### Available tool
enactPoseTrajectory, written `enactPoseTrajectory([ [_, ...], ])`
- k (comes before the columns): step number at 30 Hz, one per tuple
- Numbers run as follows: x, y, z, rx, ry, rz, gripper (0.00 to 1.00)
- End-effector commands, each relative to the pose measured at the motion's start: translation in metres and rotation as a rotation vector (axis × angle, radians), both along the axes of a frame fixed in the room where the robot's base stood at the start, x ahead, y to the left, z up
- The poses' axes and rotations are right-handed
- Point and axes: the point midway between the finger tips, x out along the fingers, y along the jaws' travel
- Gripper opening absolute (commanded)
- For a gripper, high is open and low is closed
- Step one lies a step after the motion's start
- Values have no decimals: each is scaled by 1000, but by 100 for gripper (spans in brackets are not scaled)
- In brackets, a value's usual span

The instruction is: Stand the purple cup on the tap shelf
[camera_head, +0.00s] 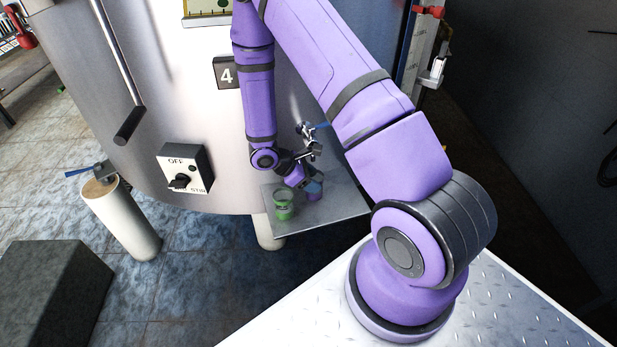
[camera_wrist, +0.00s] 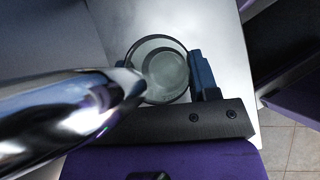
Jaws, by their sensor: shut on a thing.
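The purple cup (camera_head: 315,190) is at the tap shelf (camera_head: 345,204), below the tap (camera_head: 309,143). My gripper (camera_head: 305,183) is shut on it. In the wrist view the cup (camera_wrist: 163,72) shows from above as a round, clear-looking rim, with one blue-grey finger (camera_wrist: 203,75) against its right side. The other finger is hidden behind the shiny tap spout (camera_wrist: 70,110), which crosses close to the camera. The cup looks upright over the shelf plate. I cannot tell whether its base touches the plate.
A green cup (camera_head: 283,205) stands on the shelf just left of the purple one. The steel tank wall (camera_head: 215,120) rises behind, with an OFF switch box (camera_head: 186,170). A white post (camera_head: 122,220) stands at left. The shelf's right part is bare.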

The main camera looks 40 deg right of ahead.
Motion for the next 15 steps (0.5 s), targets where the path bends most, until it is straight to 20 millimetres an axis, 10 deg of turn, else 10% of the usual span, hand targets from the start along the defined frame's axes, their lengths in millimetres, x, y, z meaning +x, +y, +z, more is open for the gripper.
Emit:
enactPoseTrajectory([
  [10, 0, 0, -3, -1, 1, 1, 29],
  [11, 0, 0, -3, 0, 0, 0, 61],
  [15, 0, 0, -3, 0, 0, 0, 80],
])
